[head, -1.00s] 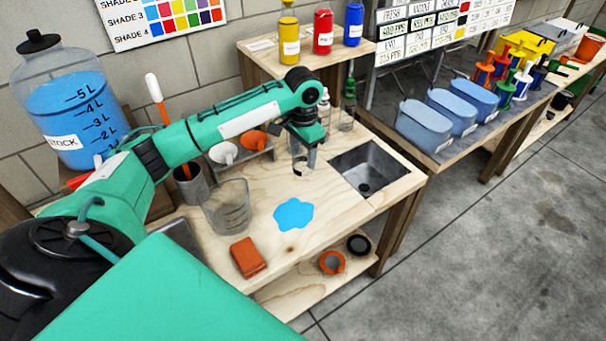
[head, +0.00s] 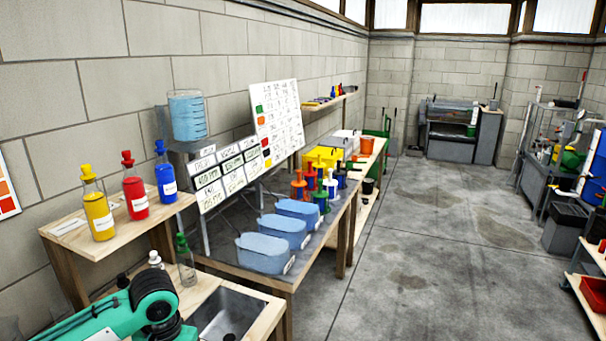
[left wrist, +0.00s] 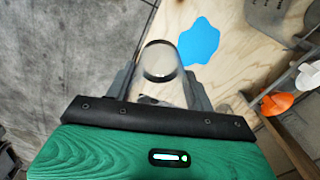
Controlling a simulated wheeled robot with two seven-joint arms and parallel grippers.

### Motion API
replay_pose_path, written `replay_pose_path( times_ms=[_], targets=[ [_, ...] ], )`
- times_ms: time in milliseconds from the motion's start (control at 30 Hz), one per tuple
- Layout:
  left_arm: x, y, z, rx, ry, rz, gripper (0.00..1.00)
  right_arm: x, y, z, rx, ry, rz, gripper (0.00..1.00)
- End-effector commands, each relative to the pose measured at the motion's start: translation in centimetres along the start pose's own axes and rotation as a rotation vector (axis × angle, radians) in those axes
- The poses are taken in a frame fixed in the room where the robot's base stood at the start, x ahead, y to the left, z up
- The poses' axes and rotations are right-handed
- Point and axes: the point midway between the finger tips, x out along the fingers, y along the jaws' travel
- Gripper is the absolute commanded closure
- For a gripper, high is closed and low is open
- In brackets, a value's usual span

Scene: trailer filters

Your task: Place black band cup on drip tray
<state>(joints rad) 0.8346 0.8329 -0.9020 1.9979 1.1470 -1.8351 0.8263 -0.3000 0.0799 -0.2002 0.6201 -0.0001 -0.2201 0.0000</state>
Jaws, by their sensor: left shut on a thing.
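A clear, round cup (left wrist: 160,60) is in the left wrist view, seen nearly end-on with a dark line around its edge. My left gripper (left wrist: 160,76) is shut on it, one finger on each side. The cup is over or near the bench's edge, beside the blue splash; its height is unclear. A black band cannot be made out clearly now. In the head view only my left arm shows at the bottom left; the gripper and cup are out of frame. I cannot identify a drip tray in either current view. My right gripper is not in view.
A sink (head: 226,312) is set in the bench beside my left arm. A green-capped bottle (head: 186,262) stands behind it. Yellow, red and blue bottles (head: 134,190) stand on a raised shelf. Blue tubs (head: 265,252) line the adjoining table. The floor (head: 420,270) at right is open.

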Motion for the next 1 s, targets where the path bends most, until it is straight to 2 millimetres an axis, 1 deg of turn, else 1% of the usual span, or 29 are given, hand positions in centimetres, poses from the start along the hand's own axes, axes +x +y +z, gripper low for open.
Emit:
replay_pose_path(
  times_ms=[33, 100, 200, 300, 467, 1000],
  targets=[
    [0.4, 1.2, 1.1, -0.017, 0.000, 0.003, 0.68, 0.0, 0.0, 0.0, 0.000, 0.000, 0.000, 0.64],
    [0.8, 2.6, 2.3, -0.049, -0.001, 0.006, 0.68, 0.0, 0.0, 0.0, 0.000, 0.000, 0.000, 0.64],
    [1.2, 4.0, 3.8, -0.084, -0.003, 0.013, 0.68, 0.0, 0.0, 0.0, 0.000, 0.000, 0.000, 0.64],
    [1.4, 4.8, 4.7, -0.106, -0.005, 0.018, 0.68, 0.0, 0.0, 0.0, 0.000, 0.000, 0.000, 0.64],
    [1.6, 5.2, 5.1, -0.118, -0.009, 0.022, 0.68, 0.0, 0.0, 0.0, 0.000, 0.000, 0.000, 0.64],
    [1.5, 5.1, 5.0, -0.118, -0.007, 0.020, 0.68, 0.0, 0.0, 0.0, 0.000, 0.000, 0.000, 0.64]
  ],
)
